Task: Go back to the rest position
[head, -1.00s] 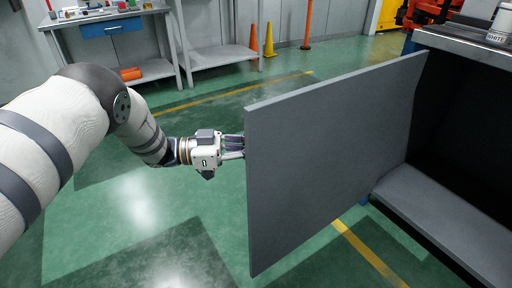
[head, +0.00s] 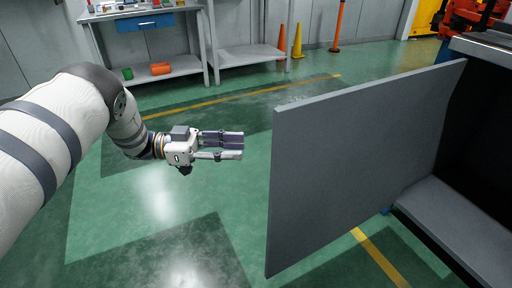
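My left gripper (head: 242,147) is left of the middle of the head view, reaching in from the left over the green floor. Its fingers point right, with a small gap between them, and nothing shows between them. A grey cabinet door (head: 362,158) stands swung open to the right of the gripper. The fingertips are apart from the door's near edge, with floor showing between. My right gripper is not in view.
The open dark cabinet (head: 484,150) is at the right, with a grey shelf (head: 455,222) low inside. A workbench (head: 180,66) with a blue drawer stands at the back left. Orange and yellow cones (head: 297,40) stand near the wall. The floor around my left gripper is clear.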

